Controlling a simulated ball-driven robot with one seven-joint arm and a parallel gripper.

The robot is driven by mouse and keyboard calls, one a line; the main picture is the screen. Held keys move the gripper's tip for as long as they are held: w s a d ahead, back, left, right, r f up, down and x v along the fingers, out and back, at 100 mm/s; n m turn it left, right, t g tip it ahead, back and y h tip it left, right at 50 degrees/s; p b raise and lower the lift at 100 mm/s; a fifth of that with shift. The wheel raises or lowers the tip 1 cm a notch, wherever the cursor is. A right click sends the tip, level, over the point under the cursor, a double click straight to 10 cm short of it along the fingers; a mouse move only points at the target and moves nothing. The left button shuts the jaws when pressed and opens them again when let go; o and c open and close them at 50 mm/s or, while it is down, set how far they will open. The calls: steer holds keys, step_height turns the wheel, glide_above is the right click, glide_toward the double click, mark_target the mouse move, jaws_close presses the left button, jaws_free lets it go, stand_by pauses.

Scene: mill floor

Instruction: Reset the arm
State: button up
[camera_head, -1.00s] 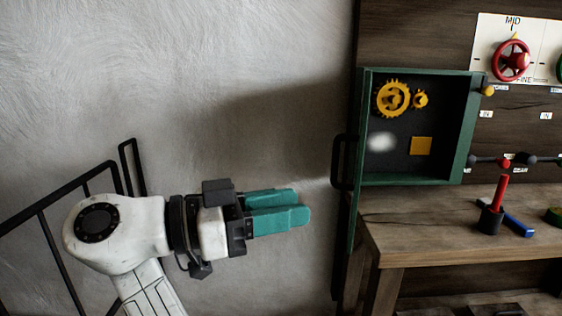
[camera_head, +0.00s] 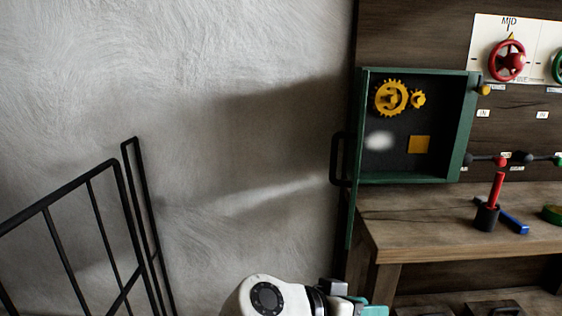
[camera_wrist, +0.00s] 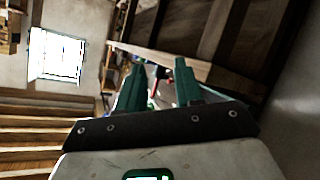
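My gripper (camera_head: 375,309) is at the bottom edge of the head view, with a bit of its teal fingers showing. My white arm is mostly cut off below the head view.
A green open box (camera_head: 462,125) with yellow gears (camera_head: 391,98) hangs on the wooden wall, its black handle at left. A wooden bench (camera_head: 415,232) stands below, bearing a red stick in a black cup (camera_head: 487,217). A black railing (camera_head: 128,215) stands at left.

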steer(key=s+d+f+n+g+y, duration=0.1)
steer(key=s+d+f+n+y, duration=0.1)
steer(key=s+d+f, duration=0.5)
steer(key=s+d+f+n+g+y, duration=0.1)
steer(key=s+d+f+n+y, duration=0.15)
steer(key=s+f, duration=0.4)
steer(key=s+d+f+n+g+y, duration=0.1)
steer(key=s+d+f+y, duration=0.25)
steer(key=f, duration=0.65)
steer(key=s+f+n+y, duration=0.2)
steer(key=s+f+y, duration=0.15)
steer(key=s, duration=1.05)
step_height(320, 180, up, 17)
steer(key=p, duration=1.7)
steer(key=shift+g, duration=0.3)
